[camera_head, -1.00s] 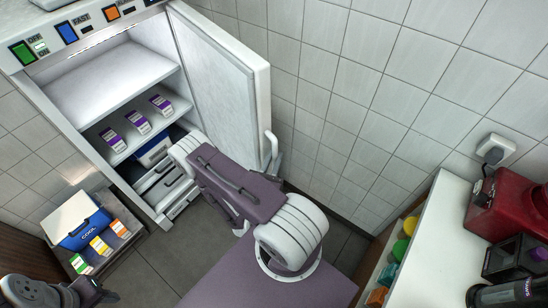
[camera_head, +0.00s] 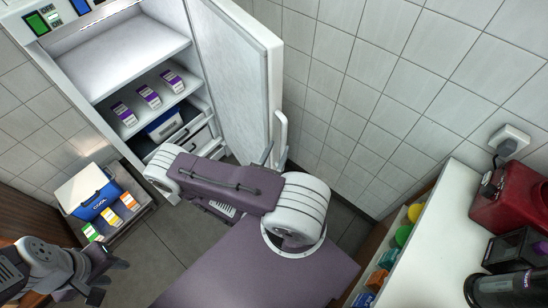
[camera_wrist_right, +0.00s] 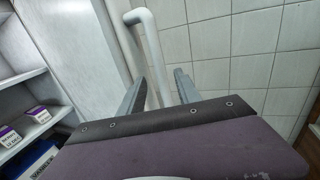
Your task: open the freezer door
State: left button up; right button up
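The white freezer door (camera_head: 240,80) stands wide open, swung to the right of the cabinet. Its white bar handle (camera_head: 280,140) is on the door's free edge and also shows in the right wrist view (camera_wrist_right: 150,50). My right gripper (camera_wrist_right: 158,92) is open, with the lower part of the handle showing between its two separated fingers. I see no clear grip on it. In the head view the right gripper is mostly hidden behind my arm, near the handle's lower end. My left gripper (camera_head: 112,272) is open and empty at the lower left, away from the door.
The open freezer shows shelves with several purple-and-white cartons (camera_head: 150,97) and a blue container (camera_head: 165,125). A blue cool box (camera_head: 90,192) and small cartons stand at left. A tiled wall (camera_head: 370,90) is right of the door. A white counter (camera_head: 440,220) with a red machine (camera_head: 510,200) is at right.

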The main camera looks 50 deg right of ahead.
jog(key=v, duration=0.3)
jog(key=shift+s+a, duration=0.2)
jog(key=shift+a, duration=0.05)
